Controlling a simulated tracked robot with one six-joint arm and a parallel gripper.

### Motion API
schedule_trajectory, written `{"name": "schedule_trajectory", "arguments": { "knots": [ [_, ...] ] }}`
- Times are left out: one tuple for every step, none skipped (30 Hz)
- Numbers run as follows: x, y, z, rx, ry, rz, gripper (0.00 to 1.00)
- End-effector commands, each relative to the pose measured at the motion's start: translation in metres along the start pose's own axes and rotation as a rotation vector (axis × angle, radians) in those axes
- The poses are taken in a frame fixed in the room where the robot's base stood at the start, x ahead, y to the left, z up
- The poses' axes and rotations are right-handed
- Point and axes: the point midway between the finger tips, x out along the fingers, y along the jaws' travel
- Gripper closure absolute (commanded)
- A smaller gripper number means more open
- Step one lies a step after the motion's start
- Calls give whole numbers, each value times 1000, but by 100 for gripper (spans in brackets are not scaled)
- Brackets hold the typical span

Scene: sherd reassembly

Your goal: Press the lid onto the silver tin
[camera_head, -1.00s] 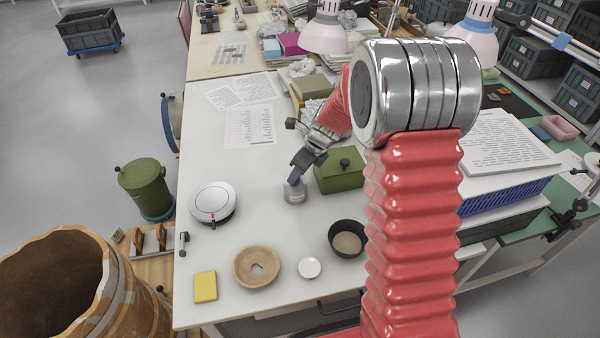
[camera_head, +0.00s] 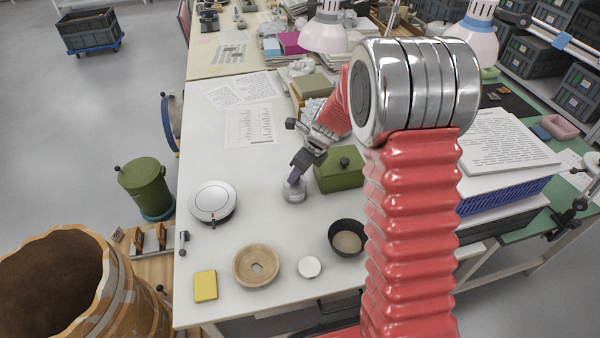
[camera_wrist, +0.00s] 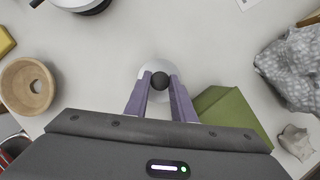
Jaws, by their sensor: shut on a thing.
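The silver tin (camera_head: 294,194) stands upright on the white table, left of a green box. My gripper (camera_head: 295,178) is directly above it, pointing down, with its purple fingers at the tin's top. In the wrist view, my gripper (camera_wrist: 158,84) is shut on the dark round knob of the pale lid (camera_wrist: 146,75). The lid's disc shows around the knob below the fingertips. The lid is at the tin's mouth, but the seam is too small to tell whether it is fully seated. The wrist view hides the tin's body beneath the lid.
The green box (camera_head: 339,171) stands close to the right of the tin. A white round device (camera_head: 213,202) is to the left.

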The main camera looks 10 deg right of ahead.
Motion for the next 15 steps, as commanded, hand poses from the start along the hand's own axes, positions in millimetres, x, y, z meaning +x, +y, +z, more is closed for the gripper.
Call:
{"name": "schedule_trajectory", "arguments": {
  "knots": [
    [0,0,0,0,0,0,99],
    [0,0,0,0,0,0,99],
    [0,0,0,0,0,0,77],
    [0,0,0,0,0,0,75],
    [0,0,0,0,0,0,72],
    [0,0,0,0,0,0,70],
    [0,0,0,0,0,0,68],
    [0,0,0,0,0,0,66],
    [0,0,0,0,0,0,63],
    [0,0,0,0,0,0,61],
    [0,0,0,0,0,0,58],
    [0,0,0,0,0,0,56],
    [0,0,0,0,0,0,56],
    [0,0,0,0,0,0,56],
    [0,0,0,0,0,0,56]
  ]
}}
